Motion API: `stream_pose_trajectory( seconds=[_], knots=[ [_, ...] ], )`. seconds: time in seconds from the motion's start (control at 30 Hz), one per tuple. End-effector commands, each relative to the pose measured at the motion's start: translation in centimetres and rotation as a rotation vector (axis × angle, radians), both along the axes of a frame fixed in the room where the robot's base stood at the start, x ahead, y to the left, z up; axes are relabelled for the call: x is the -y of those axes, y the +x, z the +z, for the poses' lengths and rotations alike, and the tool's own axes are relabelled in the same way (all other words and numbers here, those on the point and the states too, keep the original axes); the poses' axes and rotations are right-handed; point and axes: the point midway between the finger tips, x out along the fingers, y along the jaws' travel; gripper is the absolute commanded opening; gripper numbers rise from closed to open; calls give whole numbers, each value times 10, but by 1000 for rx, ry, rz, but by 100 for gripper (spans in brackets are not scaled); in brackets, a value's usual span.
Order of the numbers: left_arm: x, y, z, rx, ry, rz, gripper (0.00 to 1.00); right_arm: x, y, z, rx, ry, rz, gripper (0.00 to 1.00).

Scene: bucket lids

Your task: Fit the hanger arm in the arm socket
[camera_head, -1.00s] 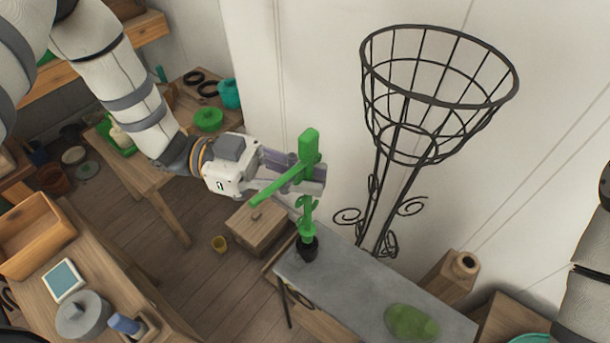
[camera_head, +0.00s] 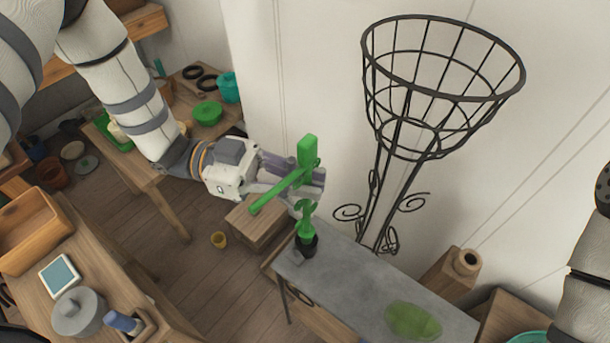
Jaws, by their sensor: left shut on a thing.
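The green hanger arm (camera_head: 278,192) is a long bar slanting down to the left from a thick upright end. My left gripper (camera_head: 310,182) is shut on it near the upright end, above the back left corner of the grey-topped bench. Just below is a green curled upright piece (camera_head: 305,220) standing in a small black cup (camera_head: 307,246). I cannot tell whether this piece touches the held arm or whether the cup is the arm socket. My right gripper is out of view; only part of my right arm shows at the right edge.
The grey-topped bench (camera_head: 350,285) bears a flat green piece (camera_head: 413,320). A tall black wire basket stand (camera_head: 440,95) rises behind it by the wall. A wooden block with a dark round hole (camera_head: 466,261) stands to the right. Wooden tables with pots and boxes are at left.

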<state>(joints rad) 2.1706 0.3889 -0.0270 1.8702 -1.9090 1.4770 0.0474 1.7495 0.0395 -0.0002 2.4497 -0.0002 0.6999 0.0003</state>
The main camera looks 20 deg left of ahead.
Motion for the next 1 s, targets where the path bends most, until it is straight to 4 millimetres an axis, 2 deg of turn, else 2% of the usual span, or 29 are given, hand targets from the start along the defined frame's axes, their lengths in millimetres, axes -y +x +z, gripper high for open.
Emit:
stream_pose_trajectory(
  seconds=[1.0],
  knots=[
    [0,0,-26,-2,-1,0,0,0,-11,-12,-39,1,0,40]
  ],
)
